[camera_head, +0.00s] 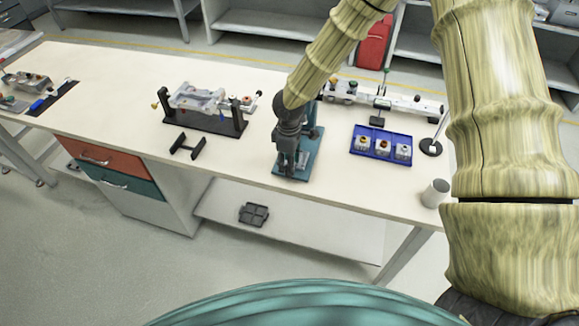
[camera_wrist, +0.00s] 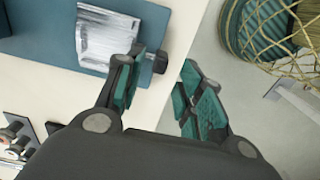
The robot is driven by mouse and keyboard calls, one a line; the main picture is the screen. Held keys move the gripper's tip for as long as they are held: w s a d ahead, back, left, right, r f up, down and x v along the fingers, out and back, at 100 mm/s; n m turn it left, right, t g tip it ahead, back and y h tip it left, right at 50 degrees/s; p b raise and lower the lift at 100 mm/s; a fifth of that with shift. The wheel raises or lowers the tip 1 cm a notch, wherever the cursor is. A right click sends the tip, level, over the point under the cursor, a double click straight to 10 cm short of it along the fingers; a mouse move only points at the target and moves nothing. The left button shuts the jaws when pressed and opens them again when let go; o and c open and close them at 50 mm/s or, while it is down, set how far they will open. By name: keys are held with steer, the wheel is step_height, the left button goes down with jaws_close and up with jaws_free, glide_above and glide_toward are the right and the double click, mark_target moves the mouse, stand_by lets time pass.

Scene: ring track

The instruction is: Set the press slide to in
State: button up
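The press stands on a teal base plate (camera_head: 311,163) near the front edge of the bench, partly hidden behind my arm and gripper in the head view. In the wrist view, its bright metal slide block (camera_wrist: 103,40) lies on the teal plate (camera_wrist: 190,12). A small dark knob (camera_wrist: 160,62) sticks out from the block's side. My gripper (camera_wrist: 160,68) is open, its two teal-padded fingers apart. The knob shows between the fingertips, closer to the left finger; I cannot tell whether they touch. In the head view my gripper (camera_head: 291,160) points down over the press.
A blue tray (camera_head: 358,143) with several small parts sits right of the press. A clamp fixture (camera_head: 205,122) and a black bracket (camera_head: 187,146) are left. A rail assembly (camera_head: 385,101) lies behind, and a grey cup (camera_head: 435,193) stands at the front right corner.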

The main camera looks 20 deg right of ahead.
steer(key=shift+f+p, duration=0.4)
steer(key=shift+f, duration=1.55)
jaws_close()
